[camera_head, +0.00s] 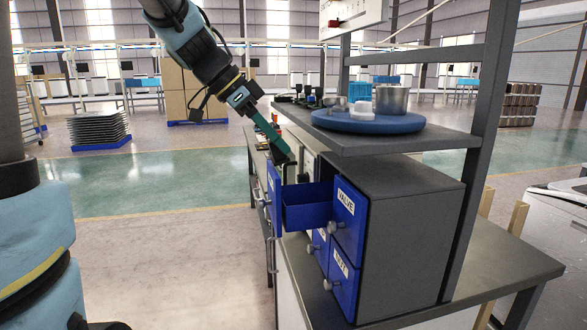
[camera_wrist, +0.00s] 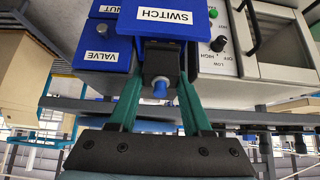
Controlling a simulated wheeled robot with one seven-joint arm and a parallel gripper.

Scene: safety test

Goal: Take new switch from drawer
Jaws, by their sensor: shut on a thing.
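My gripper (camera_head: 284,150) is above the front of an open blue drawer (camera_head: 306,211) in the head view. In the wrist view my green fingers (camera_wrist: 160,98) are shut on the switch, a dark block (camera_wrist: 158,66) with a blue button (camera_wrist: 159,88). A blue drawer front labelled SWITCH (camera_wrist: 165,16) shows just behind it. The switch is small and dark at the fingertips in the head view. The drawer's inside is only partly visible there, and I cannot tell whether it holds anything else.
The grey drawer cabinet (camera_head: 413,201) stands on a workbench (camera_head: 492,270). Its VALVE drawer (camera_head: 349,215) is shut. A shelf (camera_head: 388,142) above carries a blue round tray (camera_head: 340,122) with a metal pot (camera_head: 392,99). Open floor (camera_head: 165,245) lies left of the bench.

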